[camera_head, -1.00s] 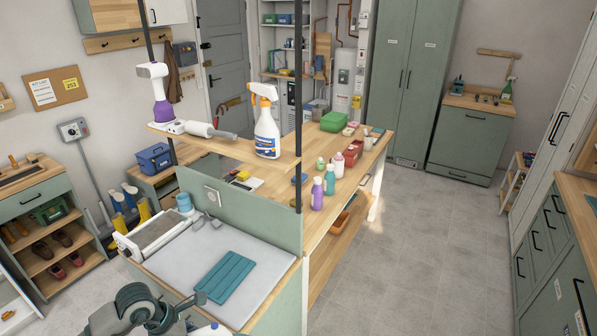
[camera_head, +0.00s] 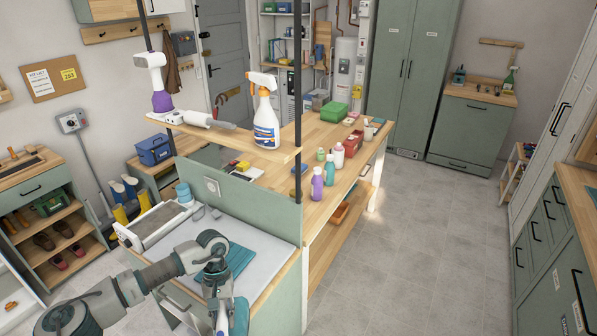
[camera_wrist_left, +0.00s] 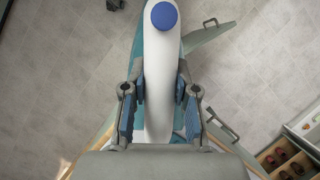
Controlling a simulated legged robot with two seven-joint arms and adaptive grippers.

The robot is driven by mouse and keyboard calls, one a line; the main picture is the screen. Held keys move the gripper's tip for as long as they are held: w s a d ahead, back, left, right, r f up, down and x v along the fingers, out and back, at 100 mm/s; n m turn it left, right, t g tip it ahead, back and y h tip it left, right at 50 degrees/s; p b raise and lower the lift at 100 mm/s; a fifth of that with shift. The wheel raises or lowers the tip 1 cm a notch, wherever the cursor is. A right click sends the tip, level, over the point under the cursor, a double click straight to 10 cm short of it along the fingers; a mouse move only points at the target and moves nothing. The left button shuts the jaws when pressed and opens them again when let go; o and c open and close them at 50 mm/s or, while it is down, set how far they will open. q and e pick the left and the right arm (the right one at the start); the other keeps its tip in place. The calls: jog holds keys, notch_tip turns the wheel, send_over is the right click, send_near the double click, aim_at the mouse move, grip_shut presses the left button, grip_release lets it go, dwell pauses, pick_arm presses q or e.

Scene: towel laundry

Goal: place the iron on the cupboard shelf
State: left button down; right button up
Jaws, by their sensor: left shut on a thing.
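My left gripper (camera_head: 218,290) is at the bottom centre of the head view, in front of the washing counter. In the left wrist view its two fingers (camera_wrist_left: 158,95) press on both sides of the iron (camera_wrist_left: 160,60), a white handle with a round blue button and teal parts beneath. In the head view the iron (camera_head: 223,317) shows only as a white and teal strip below the gripper, mostly hidden. An open wooden shelf (camera_head: 222,140) is above the counter, with a spray bottle on it. I cannot tell which shelf is the cupboard's. My right gripper is not in view.
A folded teal towel (camera_head: 238,262) lies on the pale counter top (camera_head: 265,250), partly behind my arm. A dark post (camera_head: 297,90) stands at the shelf's right end. Bottles (camera_head: 317,184) stand on the wooden table. Tall green cupboards (camera_head: 410,70) are shut. The floor at right is clear.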

pick_arm(q)
jog(key=shift+w+a+r+m+y, duration=0.1)
jog(key=shift+w+r+m+y, duration=0.2)
jog(key=shift+m, duration=0.4)
jog(key=shift+a, duration=0.1)
jog(key=shift+s, duration=0.1)
jog(key=shift+r, duration=0.1)
dwell(0.4)
dwell(0.4)
